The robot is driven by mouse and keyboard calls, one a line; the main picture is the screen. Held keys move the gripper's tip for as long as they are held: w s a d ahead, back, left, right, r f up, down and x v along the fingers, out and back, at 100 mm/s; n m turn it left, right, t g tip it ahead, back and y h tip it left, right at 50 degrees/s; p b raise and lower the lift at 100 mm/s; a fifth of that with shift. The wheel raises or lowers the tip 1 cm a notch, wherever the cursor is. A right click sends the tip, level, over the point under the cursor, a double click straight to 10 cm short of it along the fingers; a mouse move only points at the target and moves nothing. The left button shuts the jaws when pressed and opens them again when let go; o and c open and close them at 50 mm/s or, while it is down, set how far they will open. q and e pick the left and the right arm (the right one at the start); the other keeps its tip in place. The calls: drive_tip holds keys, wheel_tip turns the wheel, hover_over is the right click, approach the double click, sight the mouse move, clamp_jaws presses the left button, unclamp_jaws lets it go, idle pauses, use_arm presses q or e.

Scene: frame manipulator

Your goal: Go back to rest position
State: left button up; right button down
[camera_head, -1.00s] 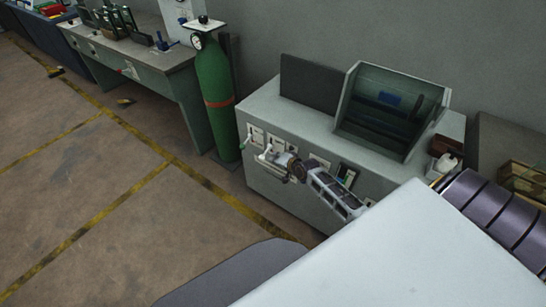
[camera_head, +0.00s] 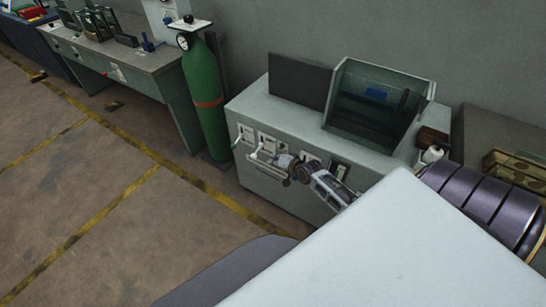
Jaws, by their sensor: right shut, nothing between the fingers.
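My right gripper (camera_head: 262,160) is shut and empty. It is in front of the front panel of the grey machine cabinet (camera_head: 285,112), close to the switches there. I cannot tell whether its tips touch the panel. My right arm comes in from the right, with its dark ringed links at the right edge. My left gripper is out of view. A large pale surface at the bottom right hides part of the arm and the cabinet's lower right.
On the cabinet stand a dark panel (camera_head: 298,83) and an open glass-sided box (camera_head: 375,105). A green gas cylinder (camera_head: 205,100) stands to its left. A workbench (camera_head: 150,62) is farther left.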

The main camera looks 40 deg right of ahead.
idle(0.5)
drive_tip(key=s+a+f+n+g, duration=0.1)
drive_tip(key=s+f+n+g, duration=0.1)
drive_tip(key=s+f, duration=0.6)
drive_tip(key=s+a+f+n+g+h, duration=0.15)
drive_tip(key=s+f, duration=0.25)
drive_tip(key=f, duration=0.8)
drive_tip(key=s+f+n+g, duration=0.2)
drive_tip(key=s+f, duration=0.5)
drive_tip(key=f, duration=0.2)
drive_tip(key=s+a+f+n+g, duration=0.1)
drive_tip(key=s+a+f+n, duration=0.1)
drive_tip(key=s+f, duration=0.3)
drive_tip(key=s+a+f+n+g, duration=0.2)
drive_tip(key=s+f, duration=0.3)
drive_tip(key=s, duration=0.8)
drive_tip(key=s+a+f+n+g, duration=0.2)
drive_tip(key=s+f, duration=0.3)
drive_tip(key=s, duration=0.5)
drive_tip(key=shift+a+f+n, duration=0.15)
drive_tip(key=shift+a+n, duration=0.45)
drive_tip(key=shift+n, duration=0.25)
drive_tip(key=shift+s, duration=0.1)
